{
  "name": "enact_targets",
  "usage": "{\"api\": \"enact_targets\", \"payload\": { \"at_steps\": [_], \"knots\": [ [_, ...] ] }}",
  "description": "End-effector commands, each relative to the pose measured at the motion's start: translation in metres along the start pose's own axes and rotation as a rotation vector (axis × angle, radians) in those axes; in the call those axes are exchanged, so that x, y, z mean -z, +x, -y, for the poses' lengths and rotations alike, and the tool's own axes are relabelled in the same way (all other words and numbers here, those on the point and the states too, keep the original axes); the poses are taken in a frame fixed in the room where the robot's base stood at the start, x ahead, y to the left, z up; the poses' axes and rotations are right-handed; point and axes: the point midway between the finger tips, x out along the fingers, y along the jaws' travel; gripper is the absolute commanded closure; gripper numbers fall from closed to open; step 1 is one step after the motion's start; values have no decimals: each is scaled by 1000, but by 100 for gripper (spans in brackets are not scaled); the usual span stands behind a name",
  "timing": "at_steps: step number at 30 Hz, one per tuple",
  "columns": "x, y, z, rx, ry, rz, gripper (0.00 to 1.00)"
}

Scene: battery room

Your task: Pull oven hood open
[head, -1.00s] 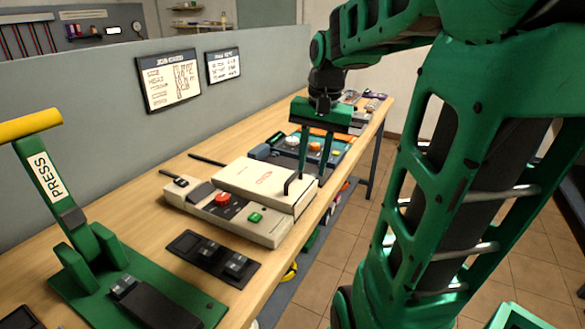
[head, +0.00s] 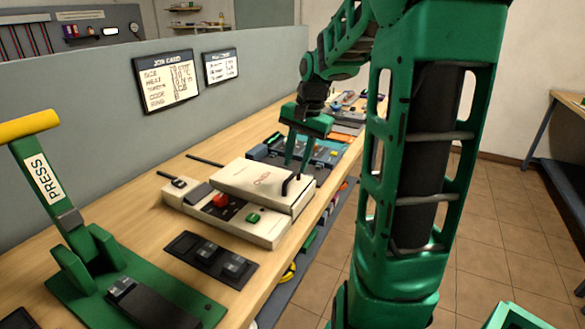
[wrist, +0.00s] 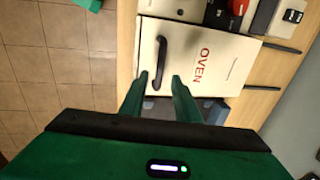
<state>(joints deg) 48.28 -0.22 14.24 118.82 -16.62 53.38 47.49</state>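The oven is a cream box on the bench with a cream hood (head: 255,180) lying flat and closed over its far part. The hood carries red lettering and a black bar handle (head: 286,186) near its right edge. The wrist view shows the hood (wrist: 222,60) marked OVEN and the handle (wrist: 161,50). My gripper (head: 296,168) is over the handle from the far side, fingers pointing down. In the wrist view my gripper (wrist: 160,78) is open, with the handle's near end between its fingertips. I cannot tell whether either finger touches it.
The oven base has a red knob (head: 221,200) and a green button (head: 254,217). A black switch panel (head: 209,254) and a green press (head: 105,262) with a yellow handle stand nearer on the bench. Other devices lie behind my gripper. Open tiled floor (head: 490,215) is at the right.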

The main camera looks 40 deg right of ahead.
Motion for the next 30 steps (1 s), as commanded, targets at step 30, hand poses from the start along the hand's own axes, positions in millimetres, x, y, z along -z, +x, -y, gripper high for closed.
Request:
{"api": "enact_targets", "payload": {
  "at_steps": [30],
  "knots": [
    [2, 26, 2, 1, 3, -1, 100]
  ]
}}
